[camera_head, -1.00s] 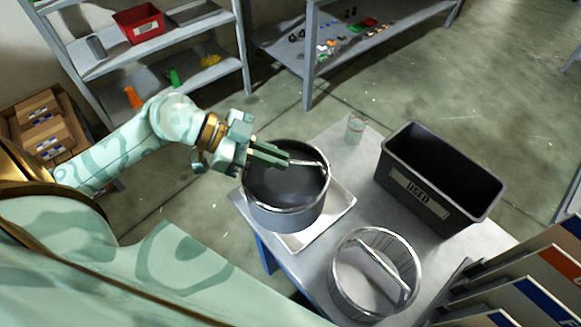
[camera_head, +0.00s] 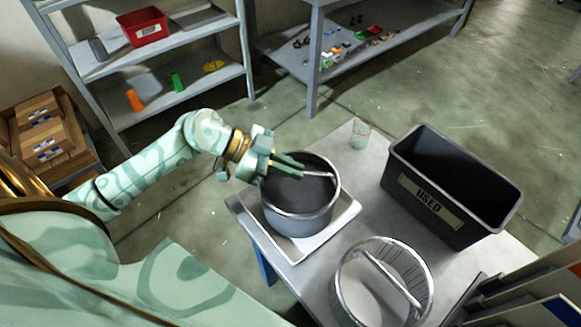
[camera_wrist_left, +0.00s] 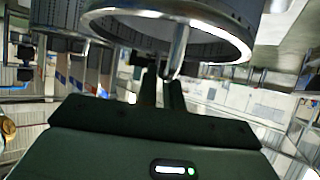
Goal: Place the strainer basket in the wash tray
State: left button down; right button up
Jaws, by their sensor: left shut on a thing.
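A dark grey round strainer basket (camera_head: 298,222) with a bright rim and a bar handle is over the shallow white wash tray (camera_head: 258,232). It looks upright. I cannot tell whether its base touches the tray floor. My left gripper (camera_head: 302,169) is shut on the bar handle, coming in from the left. In the left wrist view the fingers (camera_wrist_left: 163,88) meet the handle under the basket's rim (camera_wrist_left: 215,28). A second round metal basket (camera_head: 428,285) with a bar handle stands on the table, apart from the tray. My right gripper is not in view.
A black bin labelled "USED" (camera_head: 432,205) stands on the table (camera_head: 352,172) to the right. A clear glass beaker (camera_head: 361,134) stands near the back edge. Folders or panels (camera_head: 540,290) crowd the lower right. Shelves (camera_head: 165,60) stand behind.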

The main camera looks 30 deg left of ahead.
pick_arm(q)
jog(key=c, duration=1.5)
grip_release()
jog(key=shift+s+a+r, duration=0.15)
jog(key=shift+a+r, duration=0.05)
jog(key=p+v, duration=0.3)
jog(key=v, duration=0.8)
jog(key=shift+a+r, duration=0.1)
jog(key=shift+a, duration=0.1)
